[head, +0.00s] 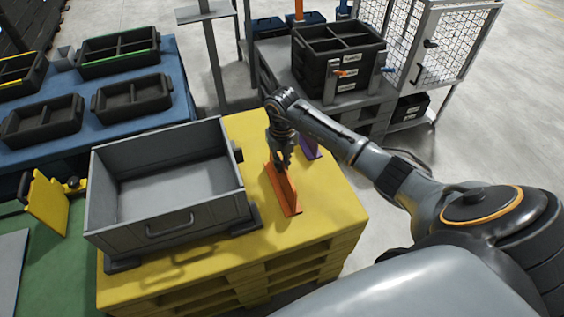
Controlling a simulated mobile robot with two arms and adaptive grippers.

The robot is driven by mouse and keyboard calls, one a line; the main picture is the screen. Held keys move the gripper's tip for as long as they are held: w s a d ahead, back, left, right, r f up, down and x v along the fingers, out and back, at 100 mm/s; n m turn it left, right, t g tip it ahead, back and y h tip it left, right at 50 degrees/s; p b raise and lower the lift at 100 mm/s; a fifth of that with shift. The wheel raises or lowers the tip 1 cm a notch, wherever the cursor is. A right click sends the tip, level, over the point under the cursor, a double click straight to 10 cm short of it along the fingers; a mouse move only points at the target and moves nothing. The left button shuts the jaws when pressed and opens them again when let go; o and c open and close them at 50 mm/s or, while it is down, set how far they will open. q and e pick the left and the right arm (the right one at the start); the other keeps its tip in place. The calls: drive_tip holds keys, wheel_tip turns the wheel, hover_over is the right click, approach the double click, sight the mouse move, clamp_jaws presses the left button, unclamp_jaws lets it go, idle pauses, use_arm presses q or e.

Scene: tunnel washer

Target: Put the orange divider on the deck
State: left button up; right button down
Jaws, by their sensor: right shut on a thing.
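The orange divider (284,190) is upright at the right part of the yellow deck (320,211), beside the grey bin. It looks in contact with the deck or just above it; I cannot tell which. My right gripper (283,163) is shut on the divider's upper edge from above. A purple divider (309,147) stands behind it on the deck, partly hidden by my right arm. My left gripper is not in view.
A grey open bin (170,229) with a front handle fills the deck's left part. Blue table with black trays (133,98) at left. A black crate (341,79) and mesh cage stand behind. The deck's front right is clear.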

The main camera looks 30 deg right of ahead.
drive_tip(key=shift+f, duration=0.1)
drive_tip(key=c, duration=1.5)
unclamp_jaws()
drive_tip(key=shift+o, duration=0.2)
wheel_tip(320, 180, up, 12)
